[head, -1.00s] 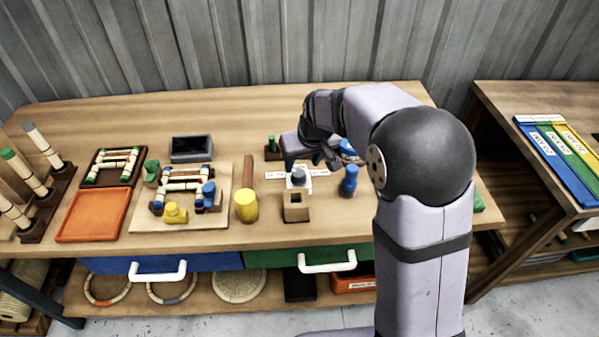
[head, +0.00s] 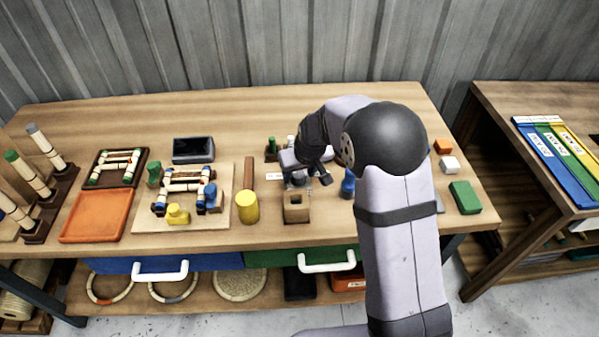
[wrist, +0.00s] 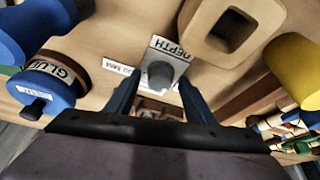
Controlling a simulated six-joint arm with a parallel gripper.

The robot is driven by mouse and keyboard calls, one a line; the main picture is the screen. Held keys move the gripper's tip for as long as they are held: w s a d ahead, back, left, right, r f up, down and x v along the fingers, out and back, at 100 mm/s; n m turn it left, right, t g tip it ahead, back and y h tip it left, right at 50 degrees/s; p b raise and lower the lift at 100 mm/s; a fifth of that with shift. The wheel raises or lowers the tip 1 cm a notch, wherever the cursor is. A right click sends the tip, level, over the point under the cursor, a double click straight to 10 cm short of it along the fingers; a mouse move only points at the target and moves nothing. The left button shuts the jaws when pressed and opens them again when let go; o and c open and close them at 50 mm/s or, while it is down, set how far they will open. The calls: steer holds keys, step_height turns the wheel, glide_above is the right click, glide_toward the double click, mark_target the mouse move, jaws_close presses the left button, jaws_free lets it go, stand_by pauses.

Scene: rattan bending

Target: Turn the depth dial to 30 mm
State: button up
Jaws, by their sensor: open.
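The depth dial (wrist: 160,75) is a round grey knob on a white plate marked DEPTH (wrist: 168,52). In the wrist view my gripper (wrist: 158,84) is open, with one finger on each side of the knob. I cannot tell whether the fingers touch it. In the head view my gripper (head: 307,181) is over the dial's place and mostly hides it. A white printed strip (wrist: 121,67) lies beside the plate; its text is too blurred to read surely. The dial's setting cannot be read.
A wooden block with a square hole (head: 296,207) stands just in front of the dial. A blue bottle (head: 347,184) is close on the right, and a yellow cylinder (head: 247,207) on the left. A glue pot (wrist: 45,90) shows in the wrist view. A green block (head: 465,197) lies farther right.

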steer(key=c, duration=1.1)
steer(key=shift+o, duration=0.2)
